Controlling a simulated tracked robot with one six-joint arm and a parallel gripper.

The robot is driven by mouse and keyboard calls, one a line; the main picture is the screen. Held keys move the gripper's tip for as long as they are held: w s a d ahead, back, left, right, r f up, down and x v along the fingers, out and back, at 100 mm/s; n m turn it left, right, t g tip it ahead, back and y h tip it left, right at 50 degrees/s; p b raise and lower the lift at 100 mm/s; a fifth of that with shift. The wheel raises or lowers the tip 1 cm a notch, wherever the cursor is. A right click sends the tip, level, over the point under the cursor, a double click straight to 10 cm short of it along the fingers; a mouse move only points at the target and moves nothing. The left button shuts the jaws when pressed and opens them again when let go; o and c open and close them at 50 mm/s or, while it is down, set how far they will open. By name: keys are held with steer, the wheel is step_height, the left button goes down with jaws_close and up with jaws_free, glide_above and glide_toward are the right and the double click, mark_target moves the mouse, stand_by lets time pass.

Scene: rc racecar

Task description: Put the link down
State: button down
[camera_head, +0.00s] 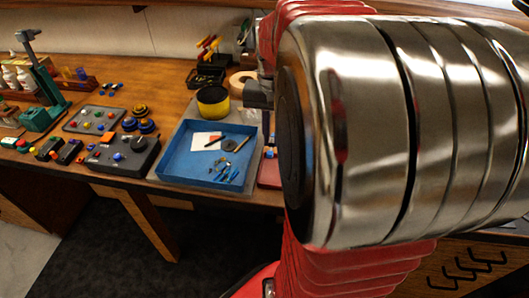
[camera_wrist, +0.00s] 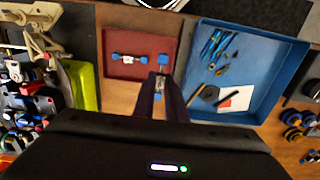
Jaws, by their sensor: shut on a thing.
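In the wrist view, my gripper (camera_wrist: 161,82) is shut on a link (camera_wrist: 162,60). A second link (camera_wrist: 128,58), silver with blue ends, lies in the tray to the left of my fingers. In the head view, only a sliver of the red tray (camera_head: 269,174) shows beside my metal arm, which hides most of that area.
A blue tray (camera_wrist: 266,104) with small tools, a dark ring and a white card stands right of the red tray; it also shows in the head view (camera_head: 180,176). A yellow-green object (camera_wrist: 81,86) stands on the left. Bare wood separates the trays.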

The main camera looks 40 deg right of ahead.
mark_target(272, 145)
steer(key=shift+f, duration=3.1)
steer(key=shift+f, duration=1.85)
steer(key=shift+f, duration=0.1)
steer(key=c, duration=2.1)
jaws_free()
step_height(272, 145, up, 12)
steer(key=shift+r, duration=0.1)
